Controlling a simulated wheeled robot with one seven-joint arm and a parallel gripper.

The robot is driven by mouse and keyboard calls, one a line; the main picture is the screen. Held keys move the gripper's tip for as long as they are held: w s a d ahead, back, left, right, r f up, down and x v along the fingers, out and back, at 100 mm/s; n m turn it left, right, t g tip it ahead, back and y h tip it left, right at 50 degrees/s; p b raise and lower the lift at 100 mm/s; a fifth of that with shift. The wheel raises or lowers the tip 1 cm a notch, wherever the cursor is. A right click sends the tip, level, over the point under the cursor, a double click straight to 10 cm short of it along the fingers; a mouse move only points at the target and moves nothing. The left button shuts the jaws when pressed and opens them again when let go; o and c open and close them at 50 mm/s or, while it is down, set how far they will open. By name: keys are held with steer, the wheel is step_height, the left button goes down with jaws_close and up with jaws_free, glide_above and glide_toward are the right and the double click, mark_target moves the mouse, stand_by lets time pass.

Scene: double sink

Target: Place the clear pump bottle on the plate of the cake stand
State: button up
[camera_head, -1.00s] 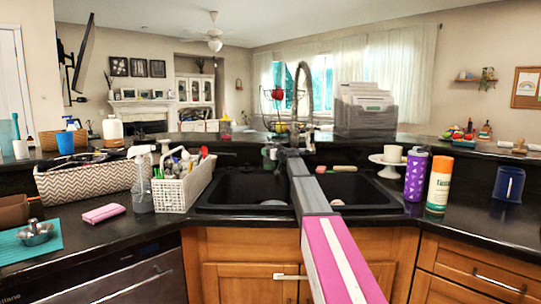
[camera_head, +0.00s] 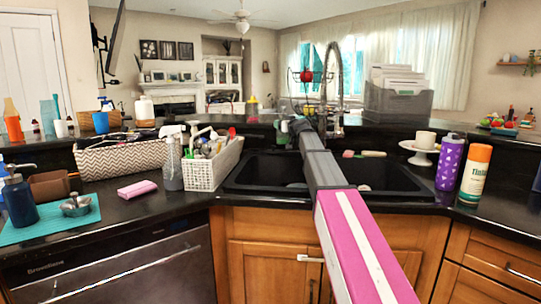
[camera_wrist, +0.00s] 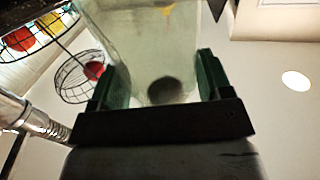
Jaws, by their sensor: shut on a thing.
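My gripper (camera_wrist: 158,88) has green fingers on both sides of a clear, see-through bottle (camera_wrist: 150,35) in the wrist view, and it is shut on it. The bottle's upper part is cut off by the frame, so its pump is not clear to see. In the head view my gripper (camera_head: 284,130) is a small green shape at the arm's far end, above the back of the sink; the bottle is hard to make out there. The white cake stand (camera_head: 420,158) stands on the counter right of the sink, well right of my gripper. A cream cup-like object sits on its plate.
The tall faucet (camera_head: 334,85) stands close to my gripper, with a wire fruit basket (camera_wrist: 80,78) behind. A purple bottle (camera_head: 449,162) and a white-and-orange bottle (camera_head: 474,176) stand right of the cake stand. A white caddy (camera_head: 213,170) stands left of the sink (camera_head: 250,172).

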steer(key=s+d+f+m+h, duration=0.2)
steer(key=s+d+f+h, duration=0.1)
steer(key=s, duration=0.6)
steer(key=s+d+f+m+t+h, duration=0.1)
steer(key=s+d+f+h, duration=0.3)
steer(key=s, duration=0.5)
steer(key=shift+d+f+m, duration=0.4)
steer(key=shift+f+m, duration=0.3)
steer(key=shift+m, duration=0.2)
